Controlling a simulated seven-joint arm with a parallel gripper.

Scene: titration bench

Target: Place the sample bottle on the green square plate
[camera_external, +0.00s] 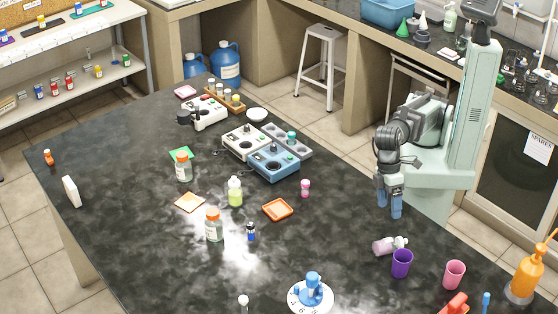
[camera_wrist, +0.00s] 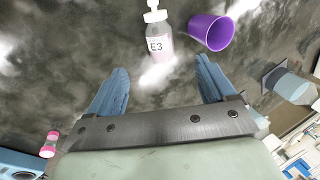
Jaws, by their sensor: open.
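The green square plate (camera_external: 181,153) lies on the dark bench, left of centre. A clear bottle with an orange cap (camera_external: 183,169) stands at its front edge and hides part of it; I cannot tell whether it rests on the plate. A second orange-capped bottle (camera_external: 214,227) stands nearer the camera. A pinkish bottle with a white cap (camera_external: 384,246) lies on its side; its label reads E3 in the wrist view (camera_wrist: 157,45). Which bottle is the sample bottle is unclear. My gripper (camera_external: 389,204) is open and empty above the bench, with the E3 bottle ahead of its fingers (camera_wrist: 161,72).
A purple cup (camera_external: 402,263) stands beside the E3 bottle, with a pink cup (camera_external: 454,274) to its right. A yellow-green bottle (camera_external: 235,191), orange plate (camera_external: 278,209) and blue instrument (camera_external: 273,162) occupy the middle. Clear bench lies between the orange plate and the E3 bottle.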

